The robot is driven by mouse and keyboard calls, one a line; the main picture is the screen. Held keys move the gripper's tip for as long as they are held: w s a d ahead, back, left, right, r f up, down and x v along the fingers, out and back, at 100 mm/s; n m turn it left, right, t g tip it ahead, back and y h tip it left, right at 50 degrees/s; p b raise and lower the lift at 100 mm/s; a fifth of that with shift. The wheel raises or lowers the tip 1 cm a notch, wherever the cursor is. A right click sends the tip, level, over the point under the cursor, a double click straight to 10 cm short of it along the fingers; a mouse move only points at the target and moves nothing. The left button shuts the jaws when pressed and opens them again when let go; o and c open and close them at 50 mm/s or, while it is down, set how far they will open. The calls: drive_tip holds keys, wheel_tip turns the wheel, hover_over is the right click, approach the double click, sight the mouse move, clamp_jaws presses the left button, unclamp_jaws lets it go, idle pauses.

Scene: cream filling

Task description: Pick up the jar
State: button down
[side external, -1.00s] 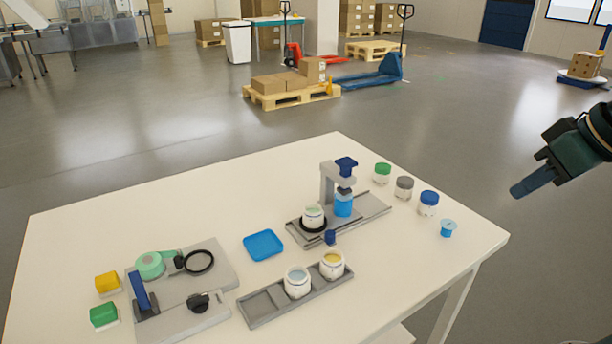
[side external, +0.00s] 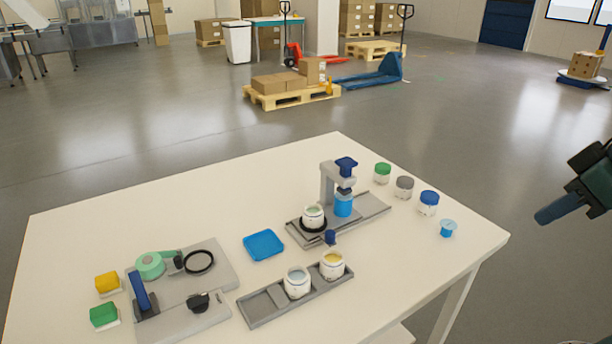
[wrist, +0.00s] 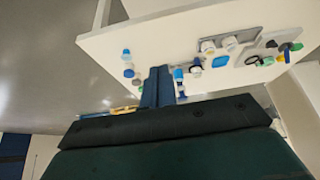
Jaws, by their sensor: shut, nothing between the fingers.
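Several white jars stand on the table. One jar (side external: 313,217) with pale contents sits in a black ring on the grey filling stand (side external: 370,212). Two open jars stand in the grey tray (side external: 262,305): one with pale blue contents (side external: 297,283), one with yellow contents (side external: 332,265). At the right are jars with a green lid (side external: 382,173), a grey lid (side external: 404,187) and a blue lid (side external: 428,203). My gripper (side external: 540,218) is shut and empty, off the table's right side and apart from every jar. Its blue fingers (wrist: 158,72) show together in the wrist view.
A blue dish (side external: 263,245) lies mid-table. A grey fixture (side external: 205,320) with a black ring and blue lever is at the left, beside yellow (side external: 107,283) and green (side external: 103,314) blocks. The table's back left is clear.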

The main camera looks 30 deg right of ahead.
drive_tip(key=c, duration=0.6)
unclamp_jaws()
drive_tip(key=w+a+r+m+g, duration=0.1)
drive_tip(key=w+a+r+m, duration=0.2)
drive_tip(key=w, duration=0.8)
drive_tip(key=w+a+r+m+g, duration=0.1)
drive_tip(key=w+r+m+g, duration=0.3)
drive_tip(key=w, duration=0.7)
drive_tip(key=w+a+f+m, duration=0.3)
drive_tip(key=w+f, duration=0.2)
drive_tip(key=w, duration=0.1)
drive_tip(key=w+a+f+m, duration=0.2)
drive_tip(key=w+f+m, duration=0.1)
drive_tip(key=w, duration=0.3)
drive_tip(key=w+a+f+m, duration=0.3)
drive_tip(key=w+f, duration=0.3)
drive_tip(key=w, duration=0.1)
drive_tip(key=shift+a+f+g, duration=0.3)
drive_tip(key=shift+f, duration=0.05)
